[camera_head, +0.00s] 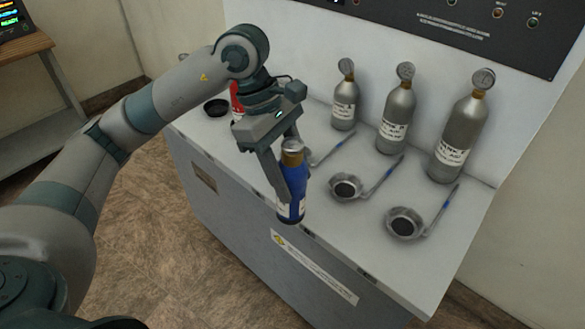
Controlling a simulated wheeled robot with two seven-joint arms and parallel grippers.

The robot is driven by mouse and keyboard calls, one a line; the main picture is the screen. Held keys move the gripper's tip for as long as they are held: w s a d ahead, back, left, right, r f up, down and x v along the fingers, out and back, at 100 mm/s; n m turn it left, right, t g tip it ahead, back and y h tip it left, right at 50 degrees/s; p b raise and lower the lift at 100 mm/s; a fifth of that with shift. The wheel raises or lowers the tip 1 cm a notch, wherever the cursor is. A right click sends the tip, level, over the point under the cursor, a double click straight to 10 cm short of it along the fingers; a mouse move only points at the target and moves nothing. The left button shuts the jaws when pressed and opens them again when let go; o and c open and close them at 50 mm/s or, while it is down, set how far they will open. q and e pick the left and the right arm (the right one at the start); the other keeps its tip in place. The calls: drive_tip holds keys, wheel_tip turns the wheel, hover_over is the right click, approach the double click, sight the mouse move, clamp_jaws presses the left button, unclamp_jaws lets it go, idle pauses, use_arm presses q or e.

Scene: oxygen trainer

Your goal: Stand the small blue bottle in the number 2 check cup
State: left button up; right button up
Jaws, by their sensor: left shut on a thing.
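My left gripper (291,188) is shut on the small blue bottle (291,207), which has a gold neck and a white label. The bottle is roughly upright and appears over the front edge of the white bench, left of the cups. One grey check cup (345,187) with a dark inside and a blue-marked handle is just right of the bottle. Another such cup (404,223) sits further right. A third handle shows behind the gripper, its cup mostly hidden. I cannot read any cup numbers. My right gripper is not in view.
Three grey gauge-topped cylinders stand at the back of the bench: small (344,105), medium (396,118) and large (460,140). A red object (236,100) is partly hidden behind my left wrist. A black round dish (215,107) lies at the far left.

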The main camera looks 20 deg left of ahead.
sight(278, 214)
use_arm(q)
drive_tip(key=shift+f+m+g, duration=0.3)
drive_tip(key=shift+f+m, duration=0.15)
drive_tip(key=shift+m, duration=0.25)
drive_tip(key=f+m+g+y, duration=0.1)
drive_tip(key=f+m, duration=0.1)
drive_tip(key=m, duration=0.1)
drive_tip(key=a+f+m+g+y, duration=0.1)
drive_tip(key=f+m, duration=0.1)
drive_tip(key=m, duration=0.2)
drive_tip(key=s+f+m+g+y, duration=0.1)
drive_tip(key=f+m, duration=0.1)
drive_tip(key=m, duration=0.2)
drive_tip(key=shift+s+a+f, duration=0.1)
drive_tip(key=shift+a+f, duration=0.05)
drive_tip(key=shift+a, duration=0.05)
drive_tip(key=m, duration=0.1)
drive_tip(key=f+m, duration=0.1)
drive_tip(key=m+y, duration=0.1)
drive_tip(key=shift+s+a+f+m, duration=0.2)
drive_tip(key=shift+a+f+m, duration=0.1)
drive_tip(key=shift+a+m, duration=0.1)
